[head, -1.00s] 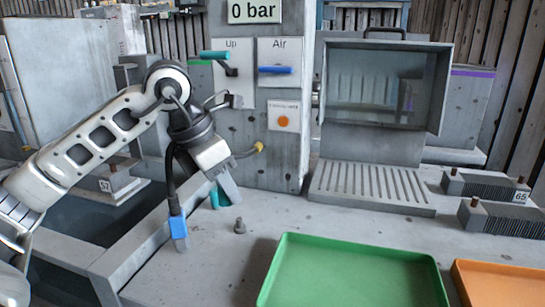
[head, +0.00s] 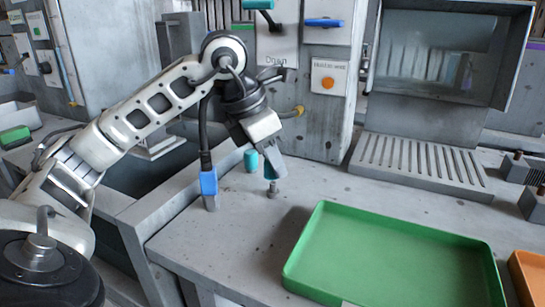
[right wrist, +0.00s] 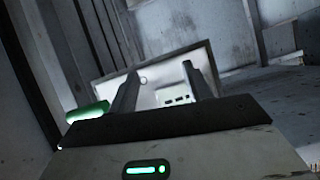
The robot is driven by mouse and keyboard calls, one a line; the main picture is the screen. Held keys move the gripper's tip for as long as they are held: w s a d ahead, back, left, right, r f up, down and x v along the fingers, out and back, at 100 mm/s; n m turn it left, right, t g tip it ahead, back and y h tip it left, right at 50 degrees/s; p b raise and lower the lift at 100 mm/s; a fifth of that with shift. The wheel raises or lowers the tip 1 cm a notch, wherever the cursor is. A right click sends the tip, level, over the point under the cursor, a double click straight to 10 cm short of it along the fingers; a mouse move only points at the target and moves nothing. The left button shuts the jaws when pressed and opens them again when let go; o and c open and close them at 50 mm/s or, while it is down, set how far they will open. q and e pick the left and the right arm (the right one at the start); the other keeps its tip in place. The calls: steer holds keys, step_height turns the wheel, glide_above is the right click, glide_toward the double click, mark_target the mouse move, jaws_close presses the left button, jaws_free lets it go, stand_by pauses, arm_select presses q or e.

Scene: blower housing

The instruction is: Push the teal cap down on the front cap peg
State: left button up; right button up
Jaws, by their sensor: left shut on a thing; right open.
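My left gripper (head: 271,173) is shut on a teal cap (head: 270,171) and points down at the workbench. The front cap peg (head: 272,188), a short grey stud, stands on the bench right below the cap. The held cap's lower end is at or just above the peg's top; I cannot tell whether they touch. A second teal cap (head: 251,160) stands upright behind and to the left of the gripper. My right gripper (right wrist: 163,85) shows only in the right wrist view, open, with nothing between its fingers.
A green tray (head: 400,245) lies empty to the right of the peg, with an orange tray (head: 528,275) beyond it. A blue block (head: 208,183) on a dark cable stands near the bench's left edge. A grey panel with levers rises behind.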

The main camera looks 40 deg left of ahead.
arm_select(q)
steer(key=shift+w+r, duration=0.1)
stand_by(0.5)
steer(key=shift+p, duration=0.3)
steer(key=shift+f, duration=0.2)
stand_by(0.5)
steer(key=shift+f+b, duration=0.35)
steer(key=shift+b, duration=0.1)
steer(key=shift+f, duration=0.2)
steer(key=shift+f+b, duration=0.45)
steer(key=shift+b, duration=0.1)
steer(key=shift+f, duration=0.1)
